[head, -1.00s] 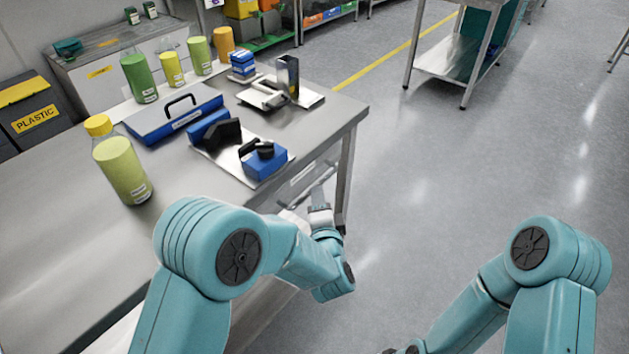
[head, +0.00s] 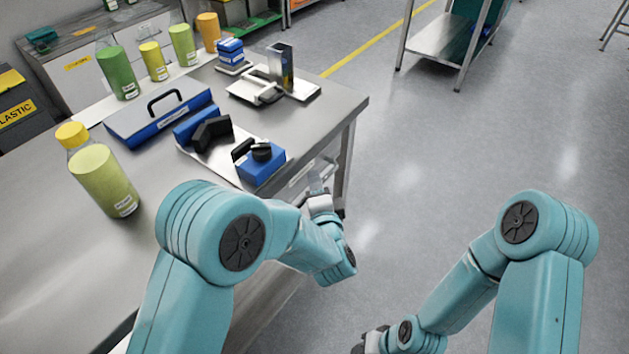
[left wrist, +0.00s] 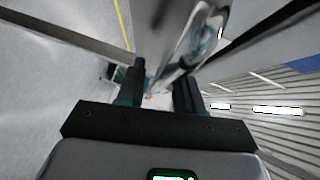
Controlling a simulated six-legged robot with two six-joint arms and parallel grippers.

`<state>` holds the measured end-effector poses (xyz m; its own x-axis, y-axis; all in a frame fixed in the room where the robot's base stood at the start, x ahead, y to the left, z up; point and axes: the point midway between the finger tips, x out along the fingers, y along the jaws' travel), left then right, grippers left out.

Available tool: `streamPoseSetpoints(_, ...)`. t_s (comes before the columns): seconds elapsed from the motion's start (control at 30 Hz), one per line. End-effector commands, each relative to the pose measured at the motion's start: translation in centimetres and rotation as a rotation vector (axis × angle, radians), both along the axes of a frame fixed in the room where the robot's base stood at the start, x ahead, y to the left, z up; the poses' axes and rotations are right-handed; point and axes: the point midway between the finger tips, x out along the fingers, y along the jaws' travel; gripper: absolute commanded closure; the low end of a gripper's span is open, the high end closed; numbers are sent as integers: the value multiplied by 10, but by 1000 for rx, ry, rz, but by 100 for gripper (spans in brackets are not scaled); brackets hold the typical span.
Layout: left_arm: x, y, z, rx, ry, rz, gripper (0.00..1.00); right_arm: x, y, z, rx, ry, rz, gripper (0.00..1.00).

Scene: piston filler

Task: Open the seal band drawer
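The drawer front (head: 302,174), with a pale label, is set under the right edge of the steel table and is partly hidden by my left arm. I cannot tell whether it stands out from the table. My left gripper (head: 319,185) is right at the drawer front. In the left wrist view its two dark fingers (left wrist: 159,92) are apart. A shiny metal part (left wrist: 195,42), perhaps the drawer's handle, is close beyond and partly between them; contact is unclear. My right gripper (head: 370,343) is cut off at the bottom edge, away from the table.
The steel table (head: 40,235) holds a yellow-capped bottle (head: 97,172), a blue case with a black handle (head: 160,118), a blue block with a black knob (head: 261,162) and a metal fixture (head: 280,75). A shelf cart (head: 440,60) stands behind. The floor at right is clear.

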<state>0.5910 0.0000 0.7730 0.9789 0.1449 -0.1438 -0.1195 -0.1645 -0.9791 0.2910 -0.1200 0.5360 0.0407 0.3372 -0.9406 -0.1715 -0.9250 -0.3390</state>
Motion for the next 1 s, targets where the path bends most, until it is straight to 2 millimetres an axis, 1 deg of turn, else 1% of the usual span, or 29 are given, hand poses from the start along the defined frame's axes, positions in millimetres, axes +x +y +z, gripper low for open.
streamPoseSetpoints(0.4,-4,-2,0,0,0,0,64,0,0,0,0,0,0,57)
streamPoseSetpoints(0.47,-3,-2,0,0,0,0,83,0,0,0,0,0,0,57)
streamPoseSetpoints(0.5,-3,-2,0,0,-1,0,96,0,0,0,0,0,0,57)
streamPoseSetpoints(0.53,-3,-2,0,0,-1,0,100,0,0,0,0,0,0,57)
streamPoseSetpoints(0.63,-3,-2,0,0,-1,0,100,0,0,0,0,0,0,57)
streamPoseSetpoints(0.67,0,0,0,0,-1,1,100,0,0,0,0,0,0,57)
streamPoseSetpoints(1.0,-1,-1,0,0,-1,1,100,0,0,0,0,0,0,57)
